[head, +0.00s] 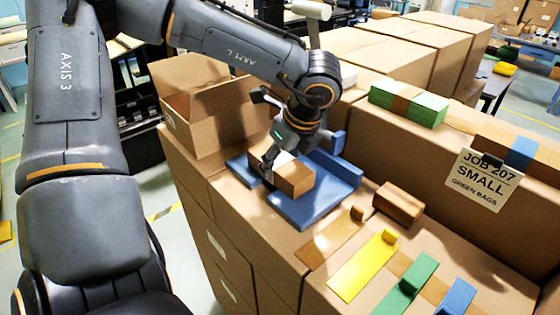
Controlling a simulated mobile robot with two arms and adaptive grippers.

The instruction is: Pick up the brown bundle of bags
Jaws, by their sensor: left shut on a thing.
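The brown bundle of bags (296,180) is a small brown block over the blue tray (308,207). My left gripper (268,168) comes down from above and is shut on its left end. The fingers hide part of the bundle. I cannot tell whether its underside touches the tray. A second brown block (399,201) lies to the right on the cardboard surface, apart from the gripper. My right gripper is not in view.
An open carton (205,105) stands behind left. A green bundle with a brown band (408,104) lies on a box behind right, near a sign (482,180) reading "JOB 207 SMALL GREEN BAGS". Brown, yellow (362,268), green (408,285) and blue strips lie in front.

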